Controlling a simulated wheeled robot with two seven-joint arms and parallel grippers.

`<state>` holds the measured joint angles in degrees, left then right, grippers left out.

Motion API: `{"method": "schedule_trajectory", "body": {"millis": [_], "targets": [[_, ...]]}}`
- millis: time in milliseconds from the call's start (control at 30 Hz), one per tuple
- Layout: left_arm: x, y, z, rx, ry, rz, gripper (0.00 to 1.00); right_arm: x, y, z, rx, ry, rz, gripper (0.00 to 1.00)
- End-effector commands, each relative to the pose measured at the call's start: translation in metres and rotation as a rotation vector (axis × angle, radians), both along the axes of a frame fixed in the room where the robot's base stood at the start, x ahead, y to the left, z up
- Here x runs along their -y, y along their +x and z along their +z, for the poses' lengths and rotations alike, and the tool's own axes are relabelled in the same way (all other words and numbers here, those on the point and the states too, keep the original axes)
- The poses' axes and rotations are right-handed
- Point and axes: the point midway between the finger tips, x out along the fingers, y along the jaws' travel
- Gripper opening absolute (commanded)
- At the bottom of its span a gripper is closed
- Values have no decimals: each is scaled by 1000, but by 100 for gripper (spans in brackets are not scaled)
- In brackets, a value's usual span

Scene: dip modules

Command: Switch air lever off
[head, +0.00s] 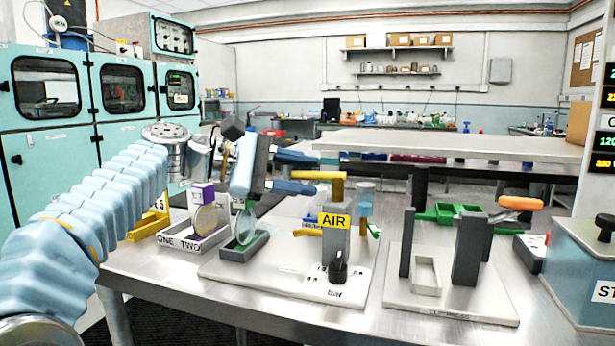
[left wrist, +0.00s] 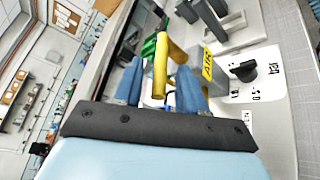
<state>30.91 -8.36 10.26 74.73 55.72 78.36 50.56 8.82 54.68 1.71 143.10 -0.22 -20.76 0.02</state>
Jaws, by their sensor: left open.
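The yellow air lever (head: 325,176) sits on top of a grey post with a yellow AIR label (head: 335,220). Its bar points left in the head view, towards my left gripper (head: 313,174). The gripper comes in from the left with its blue fingers open, one above and one below the lever's end in the picture. In the left wrist view, the lever (left wrist: 161,72) lies between the two spread fingertips (left wrist: 159,66), with gaps seen on both sides. The AIR label (left wrist: 207,64) shows beside it. I cannot tell whether either finger touches the lever. My right gripper is not in view.
A black knob (head: 338,268) marked "bar" stands in front of the post on the same plate. A blue-topped cylinder (head: 365,200) stands behind right. A plate with grey posts and an orange lever (head: 520,203) is further right.

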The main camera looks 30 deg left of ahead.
Motion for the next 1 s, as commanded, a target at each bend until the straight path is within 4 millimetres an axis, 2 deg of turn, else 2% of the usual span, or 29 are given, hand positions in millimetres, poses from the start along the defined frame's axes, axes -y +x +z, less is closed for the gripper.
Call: {"method": "schedule_trajectory", "body": {"millis": [133, 400, 433, 700, 1000], "targets": [[8, 7, -2, 0, -1, -1, 41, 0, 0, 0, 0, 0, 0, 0], [10, 8, -3, 0, -1, -1, 41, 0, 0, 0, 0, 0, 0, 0], [9, 8, -3, 0, -1, -1, 40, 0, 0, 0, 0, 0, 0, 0], [9, 8, -3, 0, -1, -1, 0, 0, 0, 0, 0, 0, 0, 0], [9, 8, -3, 0, 1, 1, 0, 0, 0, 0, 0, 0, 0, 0]]}}
